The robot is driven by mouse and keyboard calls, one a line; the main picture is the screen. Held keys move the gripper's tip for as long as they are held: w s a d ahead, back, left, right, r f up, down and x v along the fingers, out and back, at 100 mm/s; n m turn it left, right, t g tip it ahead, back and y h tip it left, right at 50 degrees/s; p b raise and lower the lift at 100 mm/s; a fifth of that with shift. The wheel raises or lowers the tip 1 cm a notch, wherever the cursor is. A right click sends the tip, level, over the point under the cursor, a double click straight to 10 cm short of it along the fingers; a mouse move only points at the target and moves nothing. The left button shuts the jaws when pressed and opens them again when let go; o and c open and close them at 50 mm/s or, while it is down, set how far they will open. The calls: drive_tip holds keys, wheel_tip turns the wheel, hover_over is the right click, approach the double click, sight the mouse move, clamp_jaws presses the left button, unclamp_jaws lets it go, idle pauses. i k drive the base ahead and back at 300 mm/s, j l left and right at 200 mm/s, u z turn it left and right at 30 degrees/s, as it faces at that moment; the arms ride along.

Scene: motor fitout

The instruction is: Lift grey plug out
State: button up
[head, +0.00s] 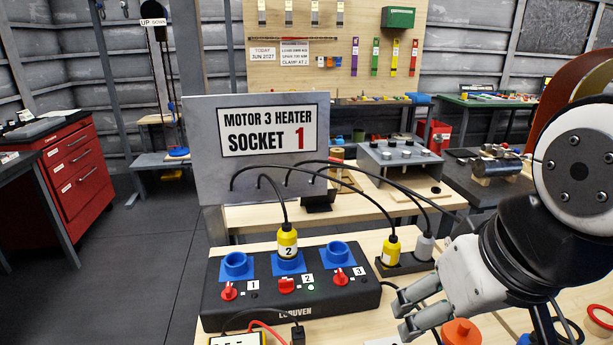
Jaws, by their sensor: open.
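The grey plug (424,247) stands upright at the right end of a low black holder (406,265), with a black cable from its top. My gripper (403,313) is open and empty, in front of the holder and to the left of my wrist. It is apart from the grey plug. A yellow plug (391,251) stands beside the grey one in the same holder. Another yellow plug marked 2 (288,243) sits in the blue middle socket of the black socket box (340,308). The lower end of the grey plug is hidden in the holder.
Blue sockets 1 (236,264) and 3 (341,254) are empty. Red knobs stand in front of each socket. A sign (267,130) reads "Motor 3 heater socket 1". Black cables arch from its panel to the plugs. An orange part (460,332) lies below my gripper.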

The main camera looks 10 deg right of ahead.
sight(425, 243)
drive_tip(key=z, duration=0.55)
drive_tip(key=i+l+u, duration=0.1)
drive_tip(key=l+u, duration=0.2)
drive_tip(key=l, duration=0.35)
drive_tip(key=l+u, duration=0.3)
drive_tip(key=l, duration=0.4)
drive_tip(key=i, duration=0.05)
